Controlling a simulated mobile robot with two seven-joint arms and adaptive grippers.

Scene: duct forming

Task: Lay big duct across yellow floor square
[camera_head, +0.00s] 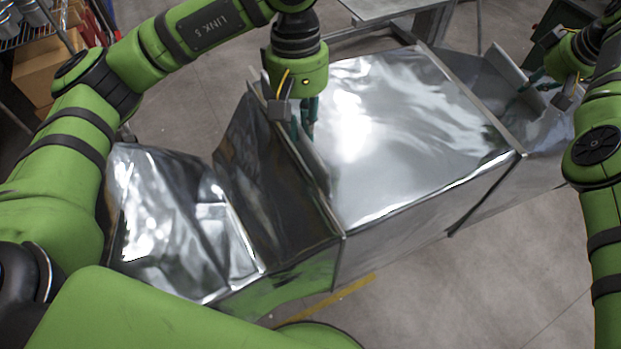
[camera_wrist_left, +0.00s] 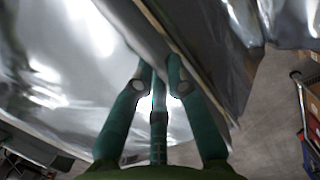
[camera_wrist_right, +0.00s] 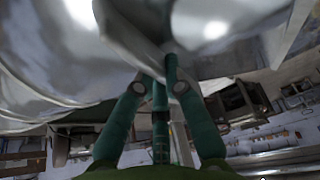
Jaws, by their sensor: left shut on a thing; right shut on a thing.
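The big duct (camera_head: 415,130) is a shiny silver sheet-metal box with flanged rims and angled end pieces. It spans the middle of the head view between my two arms. My left gripper (camera_head: 308,128) is shut on the duct's left flange, and the left wrist view shows its fingers (camera_wrist_left: 158,80) on either side of that edge. My right gripper (camera_head: 538,78) is shut on the flange at the duct's right end; its fingers (camera_wrist_right: 160,75) show in the right wrist view. A short strip of the yellow floor square (camera_head: 345,295) shows below the duct; the rest is hidden.
A metal table (camera_head: 385,8) stands behind the duct. A shelf with boxes (camera_head: 45,65) is at the upper left. Bare grey floor (camera_head: 520,270) is open at the lower right.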

